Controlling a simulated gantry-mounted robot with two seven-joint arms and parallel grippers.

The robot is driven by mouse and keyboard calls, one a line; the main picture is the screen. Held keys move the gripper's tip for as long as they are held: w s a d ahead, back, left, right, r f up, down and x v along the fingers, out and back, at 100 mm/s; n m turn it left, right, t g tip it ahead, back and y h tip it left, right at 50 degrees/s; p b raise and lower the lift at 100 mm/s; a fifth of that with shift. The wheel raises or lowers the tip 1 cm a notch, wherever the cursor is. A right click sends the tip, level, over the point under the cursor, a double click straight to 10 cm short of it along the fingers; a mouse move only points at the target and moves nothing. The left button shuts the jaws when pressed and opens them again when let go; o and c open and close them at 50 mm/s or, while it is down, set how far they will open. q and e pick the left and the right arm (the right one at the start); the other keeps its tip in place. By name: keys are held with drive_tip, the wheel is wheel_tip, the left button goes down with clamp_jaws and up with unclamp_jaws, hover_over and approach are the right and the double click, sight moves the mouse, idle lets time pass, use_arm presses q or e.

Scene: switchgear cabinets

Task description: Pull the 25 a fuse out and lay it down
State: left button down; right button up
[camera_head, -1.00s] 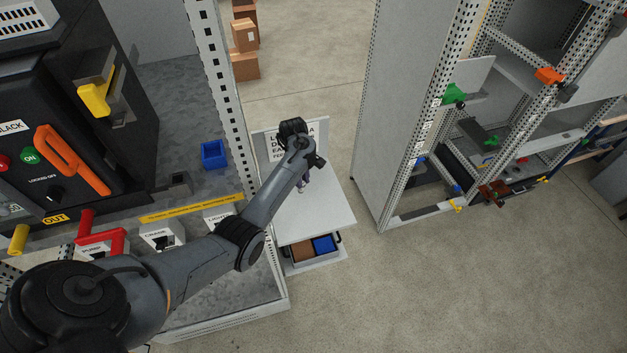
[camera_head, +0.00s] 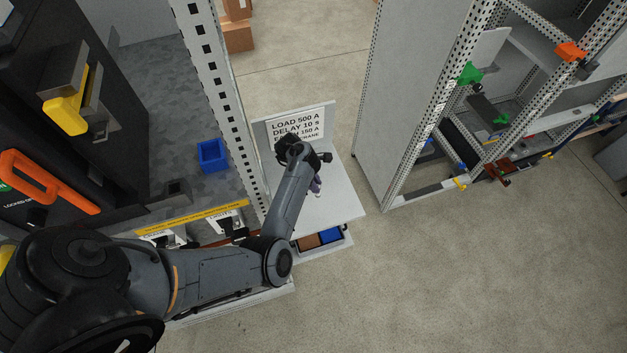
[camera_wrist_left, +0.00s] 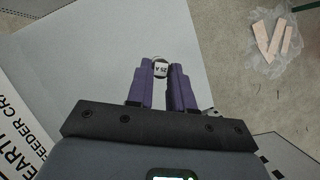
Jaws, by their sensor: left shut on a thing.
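My left gripper (camera_head: 317,188) is over the pale side table (camera_head: 338,207), past the edge of the open cabinet. In the left wrist view, its two purple fingers are shut on a small pale cylinder labelled 25 A, the 25 A fuse (camera_wrist_left: 161,69). The fuse sits between the fingertips, with the bare tabletop (camera_wrist_left: 90,65) showing beyond and to the left. I cannot tell how far the fuse is above the tabletop. In the head view the wrist hides most of the gripper, and the fuse is too small to make out. My right gripper is not in view.
A sign board (camera_head: 297,125) stands at the table's back edge. A blue bin (camera_head: 212,155) sits inside the left cabinet. A drawer with brown and blue compartments (camera_head: 330,236) is under the table. Another open cabinet (camera_head: 405,110) stands to the right.

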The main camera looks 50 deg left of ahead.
use_arm(q)
drive_tip(key=shift+r, duration=0.1)
drive_tip(key=shift+f+b, duration=2.55)
drive_tip(key=shift+f, duration=0.85)
drive_tip(key=shift+f+b, duration=0.45)
drive_tip(key=shift+f, duration=0.15)
drive_tip(key=c, duration=0.9)
unclamp_jaws()
drive_tip(key=shift+r, duration=0.1)
